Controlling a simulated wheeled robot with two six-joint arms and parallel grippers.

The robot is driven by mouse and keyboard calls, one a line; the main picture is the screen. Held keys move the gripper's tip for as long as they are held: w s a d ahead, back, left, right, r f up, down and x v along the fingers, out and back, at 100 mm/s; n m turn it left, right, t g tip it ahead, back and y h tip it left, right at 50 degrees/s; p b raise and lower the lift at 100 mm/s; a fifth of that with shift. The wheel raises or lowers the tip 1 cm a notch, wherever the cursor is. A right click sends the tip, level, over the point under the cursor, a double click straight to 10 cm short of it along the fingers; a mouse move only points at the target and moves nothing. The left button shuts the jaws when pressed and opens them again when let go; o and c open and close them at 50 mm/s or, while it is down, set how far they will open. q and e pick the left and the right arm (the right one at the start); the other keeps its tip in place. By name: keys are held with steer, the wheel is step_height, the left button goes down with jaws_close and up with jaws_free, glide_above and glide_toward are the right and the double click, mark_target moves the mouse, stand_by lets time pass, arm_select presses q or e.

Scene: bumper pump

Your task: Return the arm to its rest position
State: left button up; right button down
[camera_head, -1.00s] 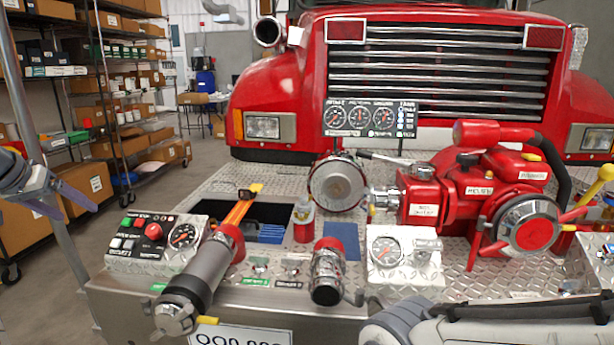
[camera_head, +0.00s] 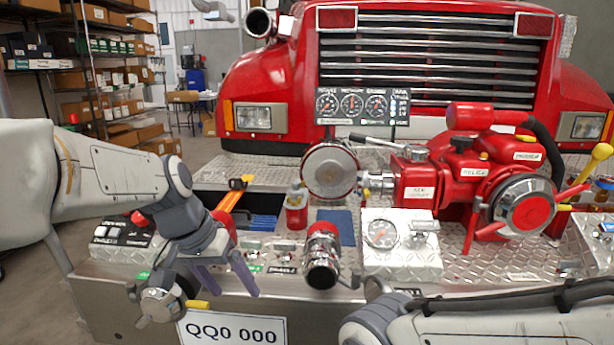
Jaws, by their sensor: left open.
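My left arm (camera_head: 120,185) reaches in from the left, bent downward at the wrist. My left gripper (camera_head: 225,282) is open, with its purple-grey fingers pointing down at the front of the bumper and nothing seen between them.
The diamond-plate bumper holds a control box (camera_head: 122,232), a chrome outlet (camera_head: 322,258), a gauge box (camera_head: 385,235), a red pump (camera_head: 465,180) and a red bottle (camera_head: 297,207). A gauge panel (camera_head: 360,104) stands behind. Shelves (camera_head: 100,60) stand at the back left, with open floor beside them.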

arm_select(q)
steer(key=s+d+f+m+g+y+b, duration=0.1)
steer(key=s+d+f+m, duration=0.15)
steer(key=s+f, duration=0.35)
steer(key=s+d+f+m+g+b, duration=0.1)
steer(key=s+d+f, duration=0.2)
steer(key=s, duration=0.6)
steer(key=s+d+f+m+g+y+b, duration=0.1)
steer(key=s+d+f+m+b, duration=0.15)
steer(key=s+f, duration=0.35)
step_height(320, 180, up, 25)
steer(key=p, duration=2.4)
steer(key=shift+s+d+n, duration=0.3)
steer(key=shift+n, duration=0.1)
stand_by(1.5)
